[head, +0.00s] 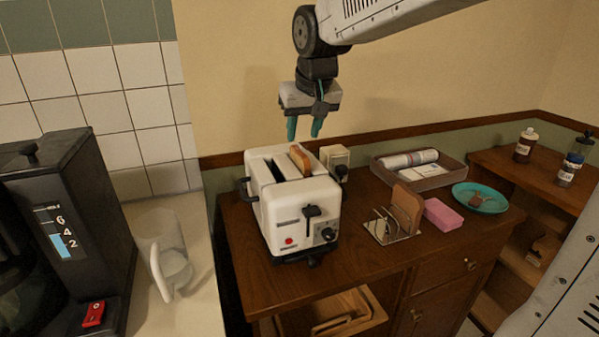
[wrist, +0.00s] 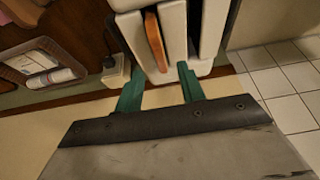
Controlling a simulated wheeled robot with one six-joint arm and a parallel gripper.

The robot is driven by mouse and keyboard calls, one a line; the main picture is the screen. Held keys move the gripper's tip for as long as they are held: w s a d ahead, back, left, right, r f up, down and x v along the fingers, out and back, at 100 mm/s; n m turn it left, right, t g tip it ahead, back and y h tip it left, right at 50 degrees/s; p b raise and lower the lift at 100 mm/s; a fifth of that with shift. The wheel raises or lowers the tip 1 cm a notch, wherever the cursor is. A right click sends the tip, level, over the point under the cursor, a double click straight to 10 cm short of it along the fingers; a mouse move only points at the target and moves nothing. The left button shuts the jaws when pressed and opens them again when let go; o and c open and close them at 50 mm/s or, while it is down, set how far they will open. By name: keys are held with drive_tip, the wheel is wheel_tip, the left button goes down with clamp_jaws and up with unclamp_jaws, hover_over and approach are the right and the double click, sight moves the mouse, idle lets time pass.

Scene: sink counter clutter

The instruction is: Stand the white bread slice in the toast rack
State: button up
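A bread slice (head: 300,159) with a tan-brown crust stands in the right slot of the white toaster (head: 290,207), its top edge above the slot. It also shows in the wrist view (wrist: 155,42). The other slot looks empty. The wire toast rack (head: 380,230) is on the wooden counter right of the toaster. A browner slice (head: 406,207) stands at its right end; its left part looks empty. My gripper (head: 305,132) is open and empty above the back of the toaster. In the wrist view its teal fingers (wrist: 160,88) are apart, with the slice's end ahead between them.
A pink block (head: 443,215) and a teal plate (head: 494,205) with a small brown item are right of the rack. A tray (head: 437,177) with a rolled towel lies behind. A wall socket (head: 335,157) is behind the toaster. A coffee maker (head: 75,210) and a clear jug (head: 160,240) stand left.

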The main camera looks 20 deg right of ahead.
sight(300, 151)
drive_tip(key=x, duration=0.7)
drive_tip(key=shift+s+d, duration=0.1)
clamp_jaws()
